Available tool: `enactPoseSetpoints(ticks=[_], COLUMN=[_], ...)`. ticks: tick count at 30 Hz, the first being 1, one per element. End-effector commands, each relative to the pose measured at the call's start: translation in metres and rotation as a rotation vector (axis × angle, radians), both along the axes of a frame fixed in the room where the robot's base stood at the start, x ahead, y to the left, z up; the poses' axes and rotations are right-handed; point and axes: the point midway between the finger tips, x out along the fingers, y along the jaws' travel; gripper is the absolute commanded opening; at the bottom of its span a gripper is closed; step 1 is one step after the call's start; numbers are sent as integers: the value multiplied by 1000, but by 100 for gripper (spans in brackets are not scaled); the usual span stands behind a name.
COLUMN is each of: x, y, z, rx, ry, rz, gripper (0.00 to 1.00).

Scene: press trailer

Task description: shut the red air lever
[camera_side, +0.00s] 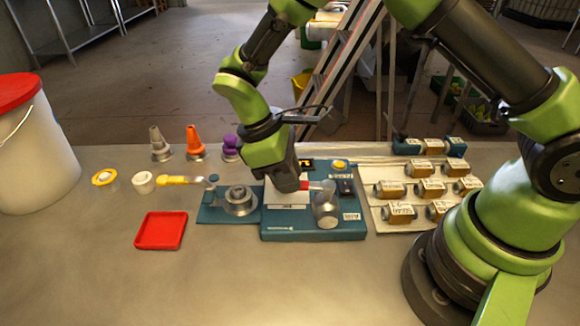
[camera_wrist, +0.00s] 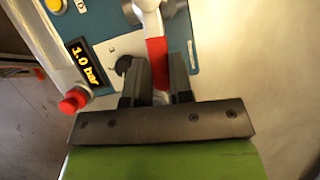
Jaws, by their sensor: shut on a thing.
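The red air lever (camera_wrist: 157,62) stands between my two fingers in the wrist view, and my gripper (camera_wrist: 159,75) is shut on it. The lever sits on the blue press unit (camera_side: 300,234). In the wrist view a lit display (camera_wrist: 86,62) reads 1.0 bar. My fingers hide part of the lever.
A red knob (camera_wrist: 73,100) and a black knob (camera_wrist: 125,66) are close to my fingers. A yellow button (camera_side: 339,164) is on the unit. A tray of brass-coloured blocks (camera_side: 383,221) lies to the right. A red tray (camera_side: 160,231) and a yellow-handled tool (camera_side: 175,180) lie left.

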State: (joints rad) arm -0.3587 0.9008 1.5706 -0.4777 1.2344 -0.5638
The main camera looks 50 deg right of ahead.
Motion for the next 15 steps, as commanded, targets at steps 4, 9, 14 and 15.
enactPoseSetpoints(ticks=[4,9,14,15], x=[-3,-5,-6,-6], y=[4,6,6,6], z=[1,1,1,1], rx=[1,0,1,0], ry=[-1,-1,-1,-1], rz=[66,111,128,130], gripper=[0,0,0,0])
